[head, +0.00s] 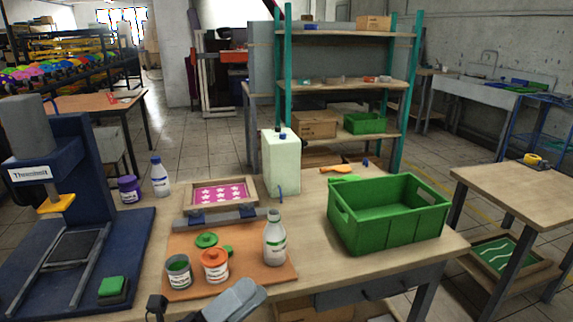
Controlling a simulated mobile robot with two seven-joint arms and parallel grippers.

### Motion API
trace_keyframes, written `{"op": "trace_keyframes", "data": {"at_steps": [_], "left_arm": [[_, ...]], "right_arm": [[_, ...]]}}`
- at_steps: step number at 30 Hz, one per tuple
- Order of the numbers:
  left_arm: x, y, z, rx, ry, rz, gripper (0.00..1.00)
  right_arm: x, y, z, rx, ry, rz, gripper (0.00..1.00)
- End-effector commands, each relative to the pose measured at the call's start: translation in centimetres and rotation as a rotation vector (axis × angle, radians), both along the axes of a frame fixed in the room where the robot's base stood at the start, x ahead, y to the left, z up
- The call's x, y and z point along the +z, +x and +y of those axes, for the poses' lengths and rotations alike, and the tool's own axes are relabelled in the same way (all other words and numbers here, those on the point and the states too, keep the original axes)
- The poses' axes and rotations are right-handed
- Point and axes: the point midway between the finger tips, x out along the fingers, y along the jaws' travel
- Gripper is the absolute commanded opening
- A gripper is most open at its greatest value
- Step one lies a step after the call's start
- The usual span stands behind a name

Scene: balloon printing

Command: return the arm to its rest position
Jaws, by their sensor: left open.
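My left gripper (202,303) shows at the bottom edge, a dark finger on the left and a grey one on the right, apart, with nothing visible between them. It is in front of the orange-brown mat (282,278); most of its arm is out of frame. On the mat stand a white bottle (275,240), an orange-lidded jar (215,265) and a jar with a dark green top (178,272). A green lid (207,240) lies behind them. My right gripper is not in view.
A blue press (85,180) stands left, with a green block (112,288) on its base. A framed pink star screen (220,193) lies behind the mat. A green crate (390,215) stands right. A pale green canister (280,165) stands behind. Table space between mat and crate is clear.

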Motion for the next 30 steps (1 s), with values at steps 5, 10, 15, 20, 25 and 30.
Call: {"op": "trace_keyframes", "data": {"at_steps": [5, 10, 15, 20, 25, 30], "left_arm": [[-6.6, 0.9, 5.3, 0.158, -0.393, 0.641, 0.94], [-15.4, -2.2, 10.1, 0.335, -0.806, 1.190, 0.94], [-22.4, -8.0, 13.0, 0.515, -1.167, 1.576, 0.94], [-25.5, -11.7, 13.9, 0.617, -1.357, 1.741, 0.94], [-26.0, -12.4, 14.1, 0.637, -1.390, 1.769, 0.94], [-26.0, -12.4, 14.1, 0.637, -1.390, 1.769, 0.94]], "right_arm": [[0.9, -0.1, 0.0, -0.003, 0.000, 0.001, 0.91], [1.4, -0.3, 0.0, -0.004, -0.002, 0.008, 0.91], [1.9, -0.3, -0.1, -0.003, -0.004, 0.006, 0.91], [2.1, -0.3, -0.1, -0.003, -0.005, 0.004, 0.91], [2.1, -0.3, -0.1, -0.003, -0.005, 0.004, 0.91], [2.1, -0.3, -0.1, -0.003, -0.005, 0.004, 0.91]]}}
